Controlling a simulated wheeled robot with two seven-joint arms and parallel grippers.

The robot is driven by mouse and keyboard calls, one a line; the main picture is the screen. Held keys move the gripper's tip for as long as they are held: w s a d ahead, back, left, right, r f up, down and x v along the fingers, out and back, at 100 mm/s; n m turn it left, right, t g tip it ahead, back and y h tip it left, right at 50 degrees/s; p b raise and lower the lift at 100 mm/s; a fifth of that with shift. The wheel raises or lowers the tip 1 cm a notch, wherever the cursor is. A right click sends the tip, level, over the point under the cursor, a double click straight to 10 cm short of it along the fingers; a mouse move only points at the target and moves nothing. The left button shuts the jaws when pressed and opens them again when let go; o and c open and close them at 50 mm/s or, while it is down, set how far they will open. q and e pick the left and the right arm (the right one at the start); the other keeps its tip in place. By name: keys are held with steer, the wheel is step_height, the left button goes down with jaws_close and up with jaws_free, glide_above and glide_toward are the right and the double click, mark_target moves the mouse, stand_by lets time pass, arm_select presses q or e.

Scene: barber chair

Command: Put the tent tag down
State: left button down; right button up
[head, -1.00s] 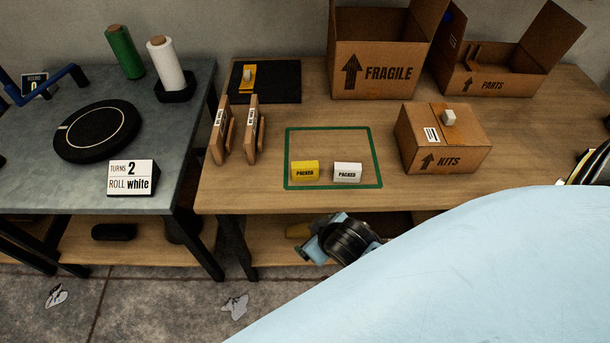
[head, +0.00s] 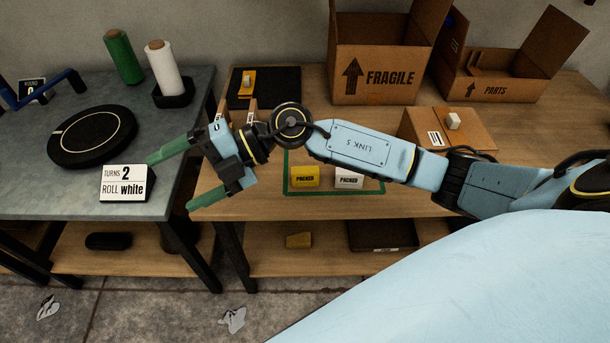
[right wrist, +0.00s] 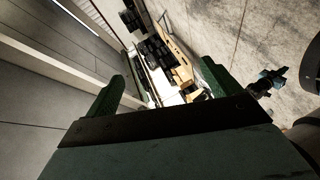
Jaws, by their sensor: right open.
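Two small tent tags marked PACKED stand upright inside the green outlined square (head: 286,172) on the wooden bench: a yellow tag (head: 305,176) and a white tag (head: 349,178). My right arm passes across the square behind and beside them in the picture and hides part of the outline. My right gripper (head: 168,183) is open, with its green fingers spread wide and pointing left, over the gap between the two tables. In the right wrist view, nothing is held between its fingers (right wrist: 160,85). My left gripper is not in view.
A white sign (head: 125,183) reading TURNS 2, ROLL white stands close to my right fingertips in the picture. A black turntable (head: 92,137) and rolls of green (head: 123,55) and white (head: 165,68) are on the left table. FRAGILE (head: 375,80), PARTS (head: 485,88) and KITS (head: 470,125) boxes stand right.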

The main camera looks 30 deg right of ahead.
steer(key=w+d+f+n+g+h, duration=0.1)
steer(key=w+d+f+g+h, duration=0.1)
steer(key=d+f+h, duration=0.5)
steer(key=m+h, duration=0.2)
steer(key=h, duration=0.6)
glide_above(305, 171)
steer(key=shift+g, duration=0.3)
step_height(305, 171, down, 7)
steer(key=shift+s+f+b, duration=0.1)
steer(key=shift+s+b, duration=0.05)
steer(key=shift+b, duration=0.6)
steer(key=shift+f+b, duration=0.7)
steer(key=shift+f, duration=2.25)
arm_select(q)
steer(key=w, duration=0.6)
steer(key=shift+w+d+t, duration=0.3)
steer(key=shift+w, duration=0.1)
